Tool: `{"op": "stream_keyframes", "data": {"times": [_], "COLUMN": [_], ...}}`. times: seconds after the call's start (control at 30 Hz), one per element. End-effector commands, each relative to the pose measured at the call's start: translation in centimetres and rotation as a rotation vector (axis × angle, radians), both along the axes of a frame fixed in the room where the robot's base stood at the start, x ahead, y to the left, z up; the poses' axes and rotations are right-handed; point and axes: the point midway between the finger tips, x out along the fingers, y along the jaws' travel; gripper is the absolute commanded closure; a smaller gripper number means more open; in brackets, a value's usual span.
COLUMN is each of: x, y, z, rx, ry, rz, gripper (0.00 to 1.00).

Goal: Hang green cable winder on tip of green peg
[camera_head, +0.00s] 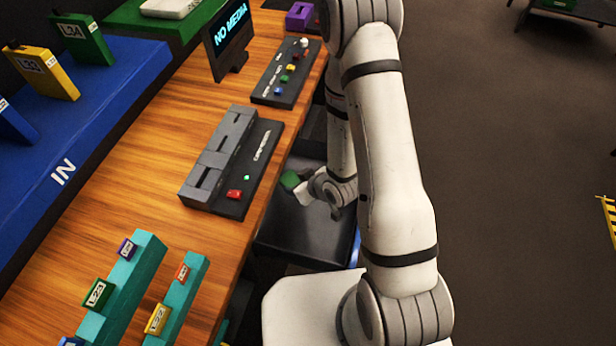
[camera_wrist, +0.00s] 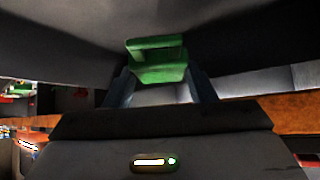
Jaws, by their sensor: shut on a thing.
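The green cable winder (camera_wrist: 155,73) is between the fingers of my gripper (camera_wrist: 160,92) in the wrist view, and the gripper is shut on it. It has a flat green bar above a wider green lower part, with an opening between them. In the head view the winder (camera_head: 290,180) is a small green piece at the end of my gripper (camera_head: 303,186), beyond the right edge of the wooden counter and above a dark surface. My gripper hides part of it. I cannot make out a green peg in either view.
The wooden counter (camera_head: 150,215) carries a grey slotted camera panel (camera_head: 222,155), a dark button panel (camera_head: 287,72) and a "NO MEDIA" screen (camera_head: 229,40). Teal racks (camera_head: 120,285) with small labelled blocks stand at lower left. A blue IN tray (camera_head: 75,135) holds cartridges. Open floor lies right.

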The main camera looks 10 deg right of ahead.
Motion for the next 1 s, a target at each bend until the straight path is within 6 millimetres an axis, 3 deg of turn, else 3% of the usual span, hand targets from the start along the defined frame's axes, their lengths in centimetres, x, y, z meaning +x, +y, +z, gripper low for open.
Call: {"op": "stream_keyframes", "data": {"times": [0.1, 0.2, 0.4, 0.77, 0.97, 1.0], "x": [-3.9, -6.5, -9.3, -9.3, -6.4, -6.4], "y": [3.8, 5.9, 7.7, 7.8, 6.5, 6.7], "z": [-1.2, -1.7, -2.1, -2.2, -1.9, -2.7], "rx": [0.000, 0.001, 0.000, -0.001, -0.001, 0.003], "ry": [0.006, 0.003, -0.001, -0.002, -0.006, -0.007], "rz": [0.228, 0.371, 0.507, 0.517, 0.511, 0.518], "gripper": [0.73, 0.73, 0.73, 0.73, 0.73, 0.73]}}
